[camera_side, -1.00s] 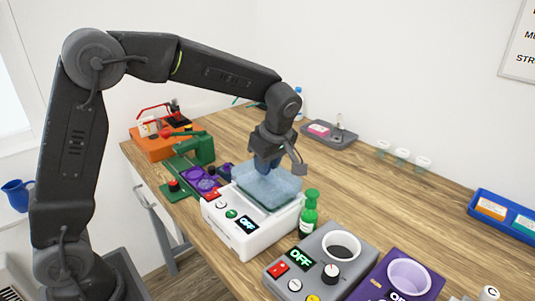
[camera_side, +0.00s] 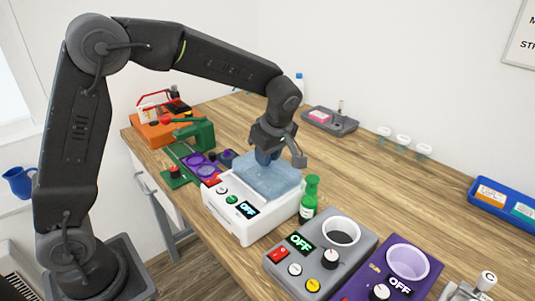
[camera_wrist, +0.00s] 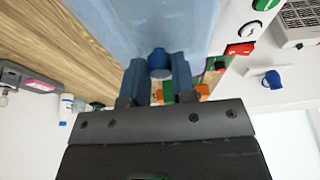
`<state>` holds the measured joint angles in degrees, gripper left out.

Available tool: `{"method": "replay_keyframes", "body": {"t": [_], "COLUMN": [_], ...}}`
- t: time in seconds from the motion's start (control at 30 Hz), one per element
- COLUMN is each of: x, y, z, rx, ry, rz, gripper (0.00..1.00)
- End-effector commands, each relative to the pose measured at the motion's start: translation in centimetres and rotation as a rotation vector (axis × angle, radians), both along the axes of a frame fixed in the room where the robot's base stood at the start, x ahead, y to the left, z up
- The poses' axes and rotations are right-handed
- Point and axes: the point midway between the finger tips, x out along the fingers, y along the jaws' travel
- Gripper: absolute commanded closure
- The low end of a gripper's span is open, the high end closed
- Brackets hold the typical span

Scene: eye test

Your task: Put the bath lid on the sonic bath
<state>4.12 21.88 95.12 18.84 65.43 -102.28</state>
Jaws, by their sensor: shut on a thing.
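The sonic bath (camera_side: 222,206) is a white box with a red switch, a green button and a display reading OFF, near the middle of the side view. The bath lid (camera_side: 272,185) is a translucent blue panel over the bath's top. I cannot tell whether it rests on the rim or hovers just above it. My gripper (camera_side: 266,158) points down over the lid. In the wrist view my gripper (camera_wrist: 159,68) has its two fingers closed on the lid's blue knob (camera_wrist: 159,60), and the lid (camera_wrist: 150,22) spreads out beyond.
A green bottle (camera_side: 309,193) stands close to the bath's right side. A grey device (camera_side: 315,262) and a purple device (camera_side: 425,275) stand in front right. Green and orange equipment (camera_side: 195,135) stands behind left.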

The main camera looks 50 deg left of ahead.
Motion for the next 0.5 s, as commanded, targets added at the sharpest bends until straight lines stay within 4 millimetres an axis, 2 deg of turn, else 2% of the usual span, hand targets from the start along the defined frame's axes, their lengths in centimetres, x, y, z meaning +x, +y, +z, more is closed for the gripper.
{"method": "replay_keyframes", "body": {"t": [0.5], "x": [0.02], "y": [0.0], "z": [-0.57], "rx": [0.0], "ry": [-0.001], "rz": [0.0], "gripper": [0.99]}}
